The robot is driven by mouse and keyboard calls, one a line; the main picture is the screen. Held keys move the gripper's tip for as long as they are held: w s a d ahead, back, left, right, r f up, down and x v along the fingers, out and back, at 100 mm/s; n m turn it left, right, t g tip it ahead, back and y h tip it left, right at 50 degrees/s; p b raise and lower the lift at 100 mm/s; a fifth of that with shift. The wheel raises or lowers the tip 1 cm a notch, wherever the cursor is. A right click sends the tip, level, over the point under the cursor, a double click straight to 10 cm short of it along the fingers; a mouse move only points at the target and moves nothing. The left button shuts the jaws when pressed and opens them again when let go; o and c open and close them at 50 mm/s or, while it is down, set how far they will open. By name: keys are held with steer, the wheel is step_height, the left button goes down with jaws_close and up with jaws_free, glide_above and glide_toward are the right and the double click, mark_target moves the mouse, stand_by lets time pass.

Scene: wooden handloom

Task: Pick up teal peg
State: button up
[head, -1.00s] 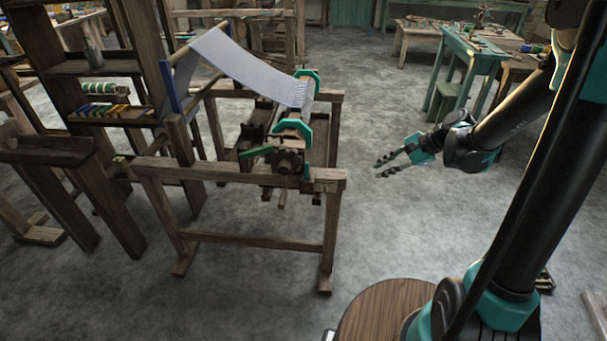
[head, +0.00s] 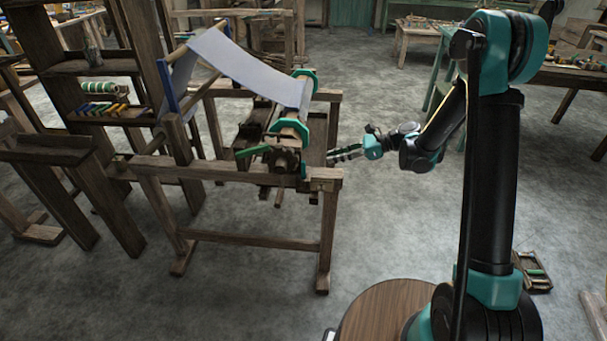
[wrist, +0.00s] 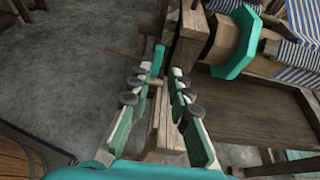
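The teal peg (wrist: 158,60) stands at the loom's beam end in the wrist view, just beyond my fingertips and nearer the left one. In the head view a small teal upright piece (head: 304,170), which looks like the same peg, shows beside the dark ratchet wheel at the loom's front right corner. My gripper (wrist: 160,78) is open, with its two fingers apart and a wooden rail showing between and below them. In the head view my gripper (head: 334,155) points left, close to the loom's right side. Whether a finger touches the peg cannot be told.
The wooden loom (head: 250,241) carries a striped cloth (head: 245,67) and teal octagonal flanges (head: 290,129). A green lever (head: 253,151) sticks out left of the ratchet. A small wooden box (head: 533,270) lies on the floor at right.

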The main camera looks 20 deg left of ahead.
mark_target(303, 173)
steer(key=x, duration=1)
steer(key=shift+a+f, duration=0.1)
steer(key=shift+f, duration=0.1)
jaws_close()
